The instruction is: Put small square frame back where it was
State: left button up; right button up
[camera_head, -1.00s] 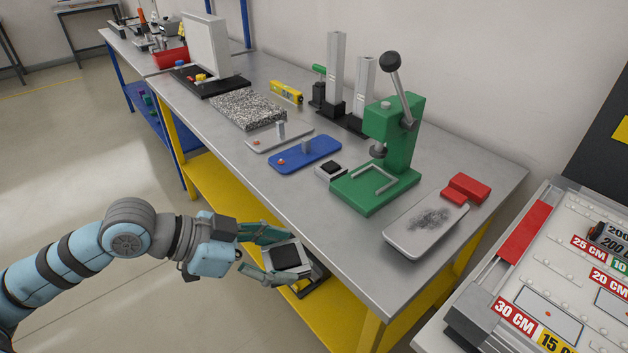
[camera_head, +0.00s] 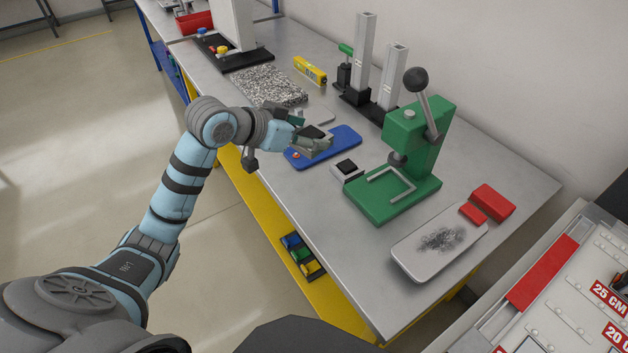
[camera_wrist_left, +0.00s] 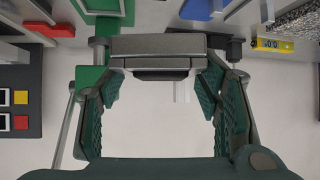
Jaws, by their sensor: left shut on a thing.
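My left gripper (camera_head: 318,142) is shut on a small square frame (camera_head: 313,132), grey with a dark middle, and holds it over the blue plate (camera_head: 343,139) on the bench. The fingers partly hide the frame in the head view. In the left wrist view the frame (camera_wrist_left: 155,46) is edge-on between the two green-padded fingers. A second small square block with a black top (camera_head: 346,169) sits on the bench between the blue plate and the green press (camera_head: 405,150). My right gripper is not in view.
The green press has a tall lever. A grey tray (camera_head: 410,265), red blocks (camera_head: 492,202) and two upright posts (camera_head: 363,55) stand nearby. A speckled slab (camera_head: 262,86) and yellow box (camera_head: 310,70) lie further back. The bench front is clear.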

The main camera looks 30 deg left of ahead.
aim_at(310, 193)
pick_arm(q)
jog(key=shift+w+a+r+n+t+y+p, duration=0.15)
jog(key=shift+w+r+n+y+p, duration=0.15)
jog(key=shift+w+r, duration=0.25)
jog(key=shift+w+a+r+n+t+y+p, duration=0.15)
jog(key=shift+w+r+n+y+p, duration=0.15)
jog(key=shift+w+r, duration=0.25)
jog(key=shift+d+r, duration=0.1)
jog(key=shift+r, duration=0.1)
notch_tip(310, 193, down, 20)
jog(key=b, duration=0.4)
jog(key=shift+w+f, duration=0.1)
jog(key=shift+w, duration=0.05)
jog(key=shift+f+b, duration=0.1)
jog(key=shift+b, duration=0.2)
jog(key=o, duration=1.5)
jog(key=shift+o, duration=0.2)
